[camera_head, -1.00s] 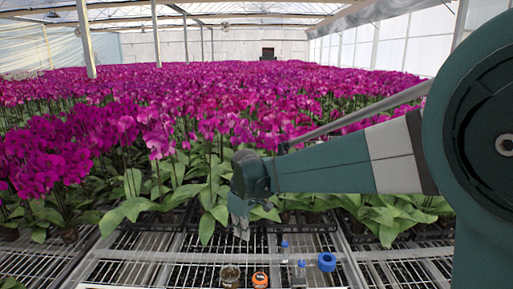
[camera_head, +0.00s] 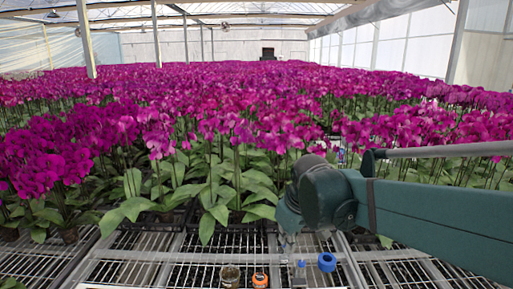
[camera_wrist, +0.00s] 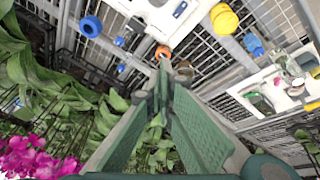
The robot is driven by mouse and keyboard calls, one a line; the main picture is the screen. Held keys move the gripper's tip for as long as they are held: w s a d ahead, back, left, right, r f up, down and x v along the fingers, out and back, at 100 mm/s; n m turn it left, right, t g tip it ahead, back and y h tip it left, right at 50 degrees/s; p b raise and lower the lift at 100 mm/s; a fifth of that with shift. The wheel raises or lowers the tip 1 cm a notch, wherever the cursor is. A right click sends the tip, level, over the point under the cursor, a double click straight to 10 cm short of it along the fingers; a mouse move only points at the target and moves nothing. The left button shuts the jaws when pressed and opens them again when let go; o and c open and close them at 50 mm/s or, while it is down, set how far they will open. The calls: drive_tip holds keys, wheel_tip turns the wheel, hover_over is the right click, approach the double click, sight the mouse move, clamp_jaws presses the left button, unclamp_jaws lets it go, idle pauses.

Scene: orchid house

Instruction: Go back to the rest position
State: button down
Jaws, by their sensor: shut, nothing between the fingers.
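My gripper (camera_head: 290,242) hangs fingers-down over the wire-mesh bench, at the front edge of the orchid rows, just behind and above the small bottles. In the wrist view the two green fingers of my gripper (camera_wrist: 163,78) come together at their tips with nothing between them. In the head view my arm reaches in from the right, and the gripper hides some of the leaves and bench behind it.
On the mesh bench (camera_head: 160,272) stand a brown jar (camera_head: 230,276), an orange-capped jar (camera_head: 259,280), a small blue-capped bottle (camera_head: 300,270) and a blue-capped item (camera_head: 327,262). The wrist view shows a white tray (camera_wrist: 240,92) and a yellow item (camera_wrist: 224,19). Dense magenta orchids (camera_head: 220,110) fill the back.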

drive_tip(key=s+d+f+m+t, duration=0.1)
drive_tip(key=s+d+f+m, duration=0.1)
drive_tip(key=s+d, duration=0.4)
drive_tip(key=s+d+f+m+t, duration=0.1)
drive_tip(key=s+d+m, duration=0.4)
drive_tip(key=s, duration=0.8)
drive_tip(key=shift+s+d+f+t+h, duration=0.25)
drive_tip(key=shift+d+f+t+h, duration=0.2)
drive_tip(key=shift+d, duration=0.3)
drive_tip(key=shift+r, duration=0.1)
